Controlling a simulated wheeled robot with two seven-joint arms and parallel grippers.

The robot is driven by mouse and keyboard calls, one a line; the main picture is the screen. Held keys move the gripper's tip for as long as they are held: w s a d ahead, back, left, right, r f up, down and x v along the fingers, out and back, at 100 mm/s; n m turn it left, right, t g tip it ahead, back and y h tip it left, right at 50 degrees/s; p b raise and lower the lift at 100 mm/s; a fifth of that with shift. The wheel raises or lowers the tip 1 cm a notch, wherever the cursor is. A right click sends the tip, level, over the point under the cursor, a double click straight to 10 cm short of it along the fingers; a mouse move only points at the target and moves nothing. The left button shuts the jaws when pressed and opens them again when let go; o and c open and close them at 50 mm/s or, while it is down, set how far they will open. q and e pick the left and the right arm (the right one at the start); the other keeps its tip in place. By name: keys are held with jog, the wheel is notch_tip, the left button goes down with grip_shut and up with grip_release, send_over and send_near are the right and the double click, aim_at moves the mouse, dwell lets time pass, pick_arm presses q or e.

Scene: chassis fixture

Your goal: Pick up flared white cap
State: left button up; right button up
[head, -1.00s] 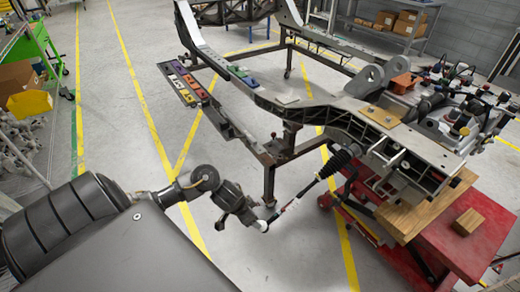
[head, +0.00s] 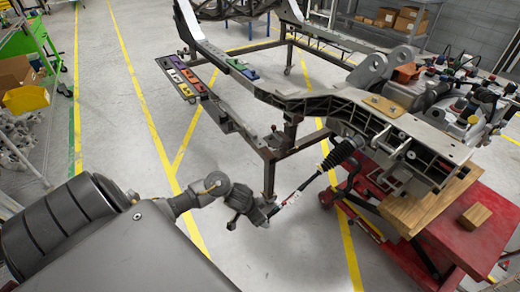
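My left gripper (head: 262,214) reaches in from the left and is at the lower end of a thin rod with white and red marks (head: 290,197). The rod runs up to a black ribbed boot (head: 338,154) on the chassis. I cannot make out the flared white cap clearly; a small pale part by the fingertips is too small to name. The fingers are small and dark, and I cannot tell whether they are open or shut on the rod end. My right gripper is not in view.
The grey chassis frame (head: 290,103) stands on a dark stand with a leg close behind my gripper. A red cart (head: 470,245) with a wooden block (head: 474,216) is at the right. Open floor lies left and below. A tray of coloured parts (head: 181,78) is farther back.

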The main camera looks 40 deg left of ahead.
pick_arm(q)
jog(key=shift+w+f, duration=0.2)
jog(key=shift+f, duration=0.25)
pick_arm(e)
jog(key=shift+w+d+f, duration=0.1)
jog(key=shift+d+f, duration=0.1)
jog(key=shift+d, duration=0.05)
pick_arm(q)
jog(key=c, duration=1.3)
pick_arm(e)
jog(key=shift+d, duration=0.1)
